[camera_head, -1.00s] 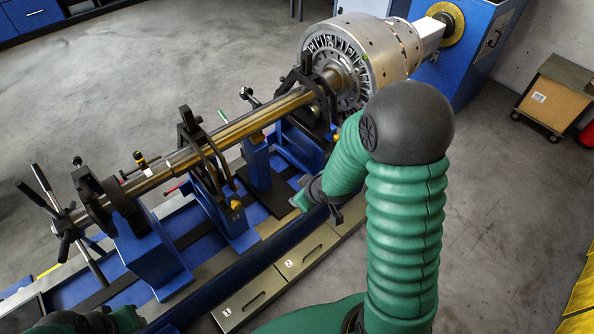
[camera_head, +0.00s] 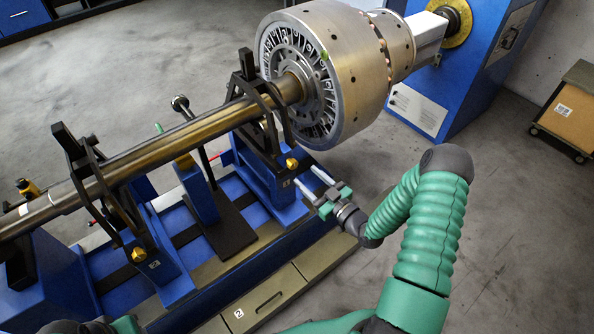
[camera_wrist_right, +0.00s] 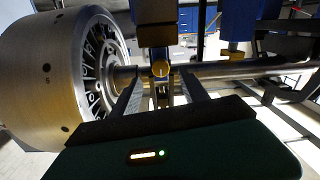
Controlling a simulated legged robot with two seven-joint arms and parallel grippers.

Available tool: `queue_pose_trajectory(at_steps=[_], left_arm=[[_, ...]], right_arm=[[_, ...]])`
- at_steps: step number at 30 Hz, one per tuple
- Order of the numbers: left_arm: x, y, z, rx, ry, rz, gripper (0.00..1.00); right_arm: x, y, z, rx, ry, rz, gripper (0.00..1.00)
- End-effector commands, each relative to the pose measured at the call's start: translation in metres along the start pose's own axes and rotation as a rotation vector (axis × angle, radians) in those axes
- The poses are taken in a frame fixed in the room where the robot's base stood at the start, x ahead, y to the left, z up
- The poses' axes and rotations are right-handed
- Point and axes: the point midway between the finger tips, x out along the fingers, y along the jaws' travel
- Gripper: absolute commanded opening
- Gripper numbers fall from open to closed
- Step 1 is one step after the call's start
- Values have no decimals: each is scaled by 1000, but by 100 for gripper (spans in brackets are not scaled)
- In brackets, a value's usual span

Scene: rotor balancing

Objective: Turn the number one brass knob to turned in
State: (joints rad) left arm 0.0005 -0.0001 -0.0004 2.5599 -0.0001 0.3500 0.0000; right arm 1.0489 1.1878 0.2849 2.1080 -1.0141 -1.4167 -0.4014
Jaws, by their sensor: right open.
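A brass knob (camera_head: 292,164) sits on the front of the blue bearing stand beside the large rotor; a small label under it looks like a 1. My right gripper (camera_head: 308,179) is open, its two pale fingers pointing at this knob from the lower right, a short way apart from it. In the right wrist view the knob (camera_wrist_right: 160,68) lies between the lines of the open fingers (camera_wrist_right: 160,92), beyond their tips; nothing is held. A second brass knob (camera_head: 138,254), labelled 2, is on the stand farther left. Only part of my left arm shows at the lower left edge; its gripper is not seen.
The large metal rotor (camera_head: 345,65) and its shaft (camera_head: 150,155) lie above the stands. A blue cabinet (camera_head: 450,90) stands behind, and a cart with a box (camera_head: 572,110) is at right. Floor right of my arm is clear.

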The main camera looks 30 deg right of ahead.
Motion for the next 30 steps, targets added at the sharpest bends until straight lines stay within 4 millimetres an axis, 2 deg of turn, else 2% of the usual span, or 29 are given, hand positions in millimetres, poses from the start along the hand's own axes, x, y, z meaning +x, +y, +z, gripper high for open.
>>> queue_pose_trajectory(at_steps=[3, 7, 12, 18, 30], left_arm=[[8, 0, 2, 1, 0, 0, 32], [12, 0, 3, 1, 0, 0, 32], [13, 0, 3, 1, 0, 0, 32], [13, 0, 3, 1, 0, 0, 32], [13, 0, 3, 1, 0, 0, 32]], right_arm=[[29, -1, 2, -2, 2, -2, 52], [50, -1, 1, -2, 1, -1, 52], [60, 0, 0, 0, 0, -1, 52], [60, 0, 0, 1, -1, 0, 52], [59, 1, 0, 0, -1, 0, 0]])
